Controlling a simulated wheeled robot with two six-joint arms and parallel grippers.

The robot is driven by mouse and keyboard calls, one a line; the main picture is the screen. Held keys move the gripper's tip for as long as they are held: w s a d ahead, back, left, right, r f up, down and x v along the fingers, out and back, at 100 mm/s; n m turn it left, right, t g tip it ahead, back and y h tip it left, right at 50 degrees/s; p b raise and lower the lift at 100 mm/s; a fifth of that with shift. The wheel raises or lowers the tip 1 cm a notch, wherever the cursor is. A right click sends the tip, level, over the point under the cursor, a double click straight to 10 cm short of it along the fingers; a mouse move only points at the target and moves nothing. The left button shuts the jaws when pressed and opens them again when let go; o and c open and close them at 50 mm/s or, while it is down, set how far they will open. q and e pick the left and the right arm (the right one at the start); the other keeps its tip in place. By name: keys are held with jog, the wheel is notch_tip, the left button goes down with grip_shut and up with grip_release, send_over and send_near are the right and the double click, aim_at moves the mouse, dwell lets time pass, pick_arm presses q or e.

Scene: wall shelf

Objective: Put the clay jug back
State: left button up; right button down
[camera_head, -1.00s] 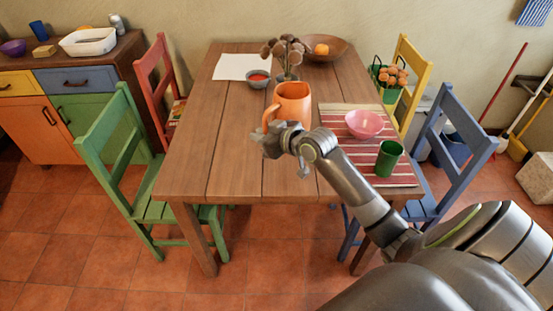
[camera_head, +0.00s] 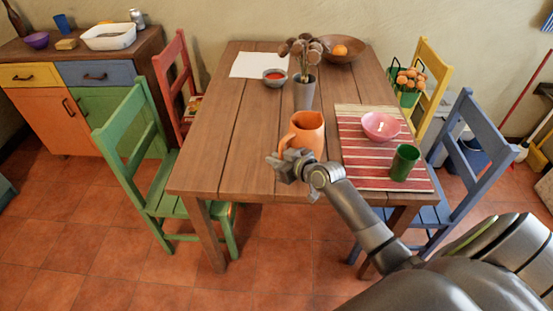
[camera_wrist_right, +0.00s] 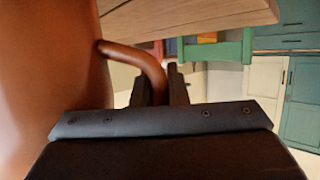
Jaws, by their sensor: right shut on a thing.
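The orange clay jug (camera_head: 308,130) is upright over the near middle part of the wooden table (camera_head: 225,150). My right gripper (camera_head: 290,163) is shut on the jug's handle, at the jug's near left side. In the right wrist view, the jug's body (camera_wrist_right: 50,70) fills the left, and its curved handle (camera_wrist_right: 148,65) runs down between the fingers (camera_wrist_right: 160,88). My gripper and wrist hide part of the jug's base, so I cannot tell whether it touches the tabletop. My left gripper is not in view.
A grey vase with dried flowers (camera_head: 304,92) stands just behind the jug. A striped mat (camera_head: 365,172) to the right holds a pink bowl (camera_head: 380,126) and green cup (camera_head: 404,162). A small bowl (camera_head: 274,78), white paper (camera_head: 259,65) and fruit bowl (camera_head: 340,48) are farther back. The table's left side is clear.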

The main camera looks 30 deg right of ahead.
jog(key=shift+r, duration=0.15)
jog(key=c, duration=1.7)
grip_release()
jog(key=shift+c, duration=0.2)
jog(key=o, duration=0.3)
jog(key=v, duration=1.2)
jog(key=shift+a, duration=0.1)
